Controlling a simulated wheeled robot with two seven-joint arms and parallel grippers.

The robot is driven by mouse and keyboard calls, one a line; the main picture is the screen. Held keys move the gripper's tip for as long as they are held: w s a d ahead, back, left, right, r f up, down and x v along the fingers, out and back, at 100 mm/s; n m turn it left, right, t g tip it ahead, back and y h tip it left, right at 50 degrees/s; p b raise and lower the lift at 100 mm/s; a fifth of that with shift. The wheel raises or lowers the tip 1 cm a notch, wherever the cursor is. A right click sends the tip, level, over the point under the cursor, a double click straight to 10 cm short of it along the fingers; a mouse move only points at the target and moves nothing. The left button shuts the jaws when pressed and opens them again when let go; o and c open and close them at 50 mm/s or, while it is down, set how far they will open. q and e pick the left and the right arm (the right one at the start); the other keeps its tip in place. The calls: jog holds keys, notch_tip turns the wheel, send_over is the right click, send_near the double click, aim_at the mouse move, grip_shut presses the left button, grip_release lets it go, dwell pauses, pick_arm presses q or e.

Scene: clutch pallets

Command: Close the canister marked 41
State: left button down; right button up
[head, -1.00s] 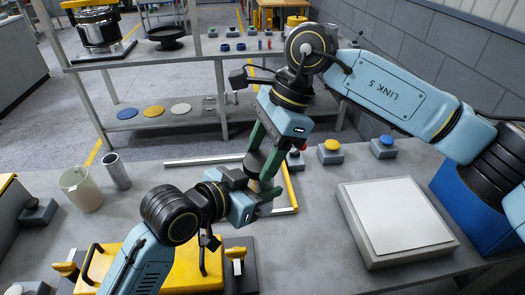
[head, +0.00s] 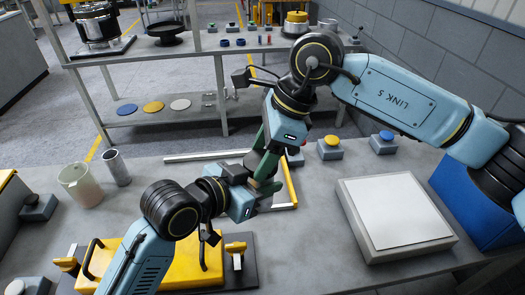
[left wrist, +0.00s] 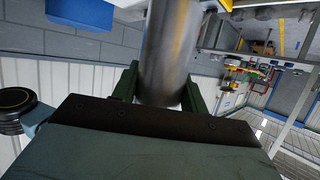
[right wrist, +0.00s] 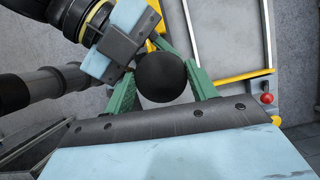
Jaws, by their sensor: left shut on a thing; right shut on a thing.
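My left gripper (left wrist: 160,88) is shut on a grey metal canister (left wrist: 170,45), seen close up in the left wrist view. My right gripper (right wrist: 161,80) is shut on a round black lid (right wrist: 160,77), which fills the space between its green fingers in the right wrist view. In the head view my right gripper (head: 266,160) comes down from above onto my left gripper (head: 256,190), over the bench. The lid sits at the canister's top end, but the seam between them is hidden. No marking 41 is readable.
A pale beaker (head: 82,188) and a metal cup (head: 116,168) stand at left. A yellow case (head: 200,262) lies in front. A white-topped platform (head: 395,212) and a blue bin (head: 478,205) are at right, behind them yellow (head: 331,142) and blue (head: 387,137) buttons.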

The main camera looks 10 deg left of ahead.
jog(key=o, duration=1)
jog(key=shift+r, duration=2.35)
jog(key=shift+c, duration=0.6)
